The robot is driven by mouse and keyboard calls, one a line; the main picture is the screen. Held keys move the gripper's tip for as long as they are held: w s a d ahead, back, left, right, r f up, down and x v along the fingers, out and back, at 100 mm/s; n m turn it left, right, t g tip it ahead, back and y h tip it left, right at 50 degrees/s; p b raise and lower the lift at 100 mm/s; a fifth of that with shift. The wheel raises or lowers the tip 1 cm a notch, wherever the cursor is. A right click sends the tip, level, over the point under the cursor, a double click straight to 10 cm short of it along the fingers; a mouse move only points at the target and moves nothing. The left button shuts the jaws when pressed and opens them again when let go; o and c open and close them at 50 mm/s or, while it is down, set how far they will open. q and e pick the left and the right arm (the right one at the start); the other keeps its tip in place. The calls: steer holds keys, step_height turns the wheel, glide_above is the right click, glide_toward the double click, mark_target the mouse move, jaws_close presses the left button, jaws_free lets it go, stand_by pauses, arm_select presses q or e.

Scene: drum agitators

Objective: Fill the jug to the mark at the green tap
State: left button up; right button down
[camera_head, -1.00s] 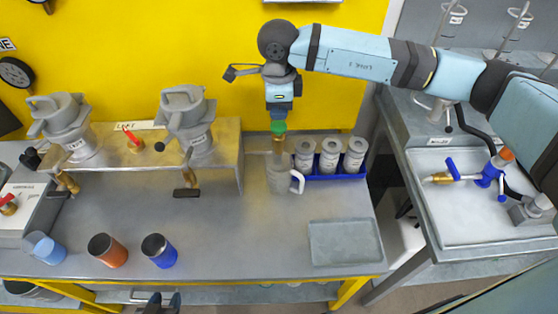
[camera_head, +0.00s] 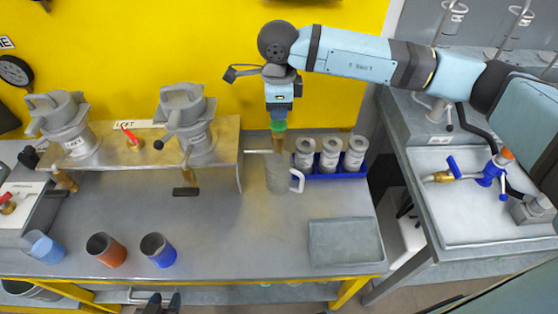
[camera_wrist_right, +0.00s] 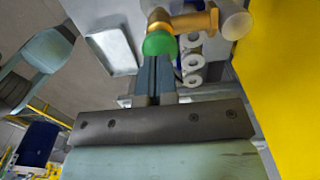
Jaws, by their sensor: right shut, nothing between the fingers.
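The grey jug (camera_head: 277,178) with a white handle (camera_head: 297,181) stands upright on the steel bench, under the brass tap (camera_head: 278,143) with the green top (camera_head: 278,125). The jug's mark and the water level in it cannot be made out. My right gripper (camera_head: 279,115) points down from above at the green top. In the right wrist view its fingers (camera_wrist_right: 154,72) are shut together with nothing between them, their tips at the green top (camera_wrist_right: 160,43). My left gripper (camera_head: 164,301) shows only its two dark fingertips at the bottom edge, apart and empty, far from the jug.
A blue tray (camera_head: 338,174) with several white canisters stands right of the jug. A shallow grey tray (camera_head: 345,243) lies at front right. Blue (camera_head: 158,251), orange (camera_head: 106,250) and light-blue (camera_head: 43,247) cups stand at front left. Two grey agitator drums are on the raised shelf (camera_head: 222,150).

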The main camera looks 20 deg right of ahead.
steer(key=shift+f+b, duration=1.15)
steer(key=shift+f, duration=0.35)
steer(key=shift+r, duration=0.1)
stand_by(6.4)
